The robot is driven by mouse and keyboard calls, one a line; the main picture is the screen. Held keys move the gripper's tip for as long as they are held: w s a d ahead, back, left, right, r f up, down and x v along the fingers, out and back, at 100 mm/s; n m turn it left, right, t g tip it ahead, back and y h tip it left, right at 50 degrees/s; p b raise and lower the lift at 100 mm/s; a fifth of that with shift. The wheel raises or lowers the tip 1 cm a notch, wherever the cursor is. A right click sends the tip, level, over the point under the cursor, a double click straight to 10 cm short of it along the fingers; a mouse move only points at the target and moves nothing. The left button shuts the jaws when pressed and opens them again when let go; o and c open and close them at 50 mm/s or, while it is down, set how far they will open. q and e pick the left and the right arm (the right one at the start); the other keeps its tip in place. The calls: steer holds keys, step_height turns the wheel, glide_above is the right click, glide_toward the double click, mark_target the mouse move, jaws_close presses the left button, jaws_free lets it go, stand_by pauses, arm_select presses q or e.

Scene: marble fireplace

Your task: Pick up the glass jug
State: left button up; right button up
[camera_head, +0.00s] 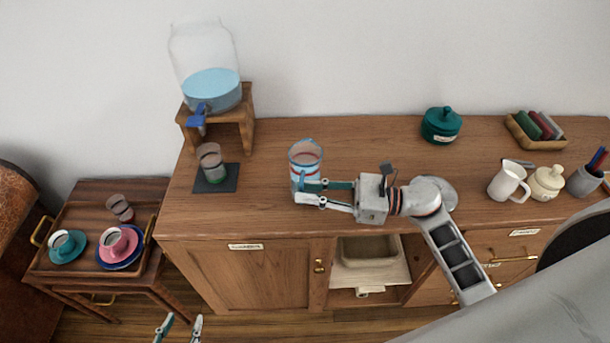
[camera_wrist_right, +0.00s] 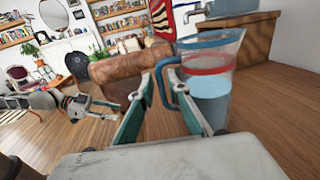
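The glass jug (camera_head: 304,157) stands upright on the wooden cabinet top, with a red band, a blue rim and bluish liquid inside. It also shows in the right wrist view (camera_wrist_right: 211,85), with its blue handle (camera_wrist_right: 164,92) toward my gripper. My right gripper (camera_head: 302,193) is at the jug's near side, fingers apart. In the wrist view its fingertips (camera_wrist_right: 160,80) are around or just beside the handle; whether they touch it I cannot tell. My left gripper (camera_head: 183,320) is open and empty at the bottom edge, low in front of the cabinet.
A glass drink dispenser (camera_head: 210,85) on a wooden stand and a tumbler (camera_head: 211,163) on a dark coaster (camera_head: 228,180) are left of the jug. A teal lidded pot (camera_head: 441,125) and a white pitcher (camera_head: 507,182) stand right. The cabinet top behind the jug is clear.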

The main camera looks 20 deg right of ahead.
steer(key=shift+x, duration=0.85)
steer(key=shift+c, duration=0.3)
steer(key=shift+f, duration=0.1)
jaws_close()
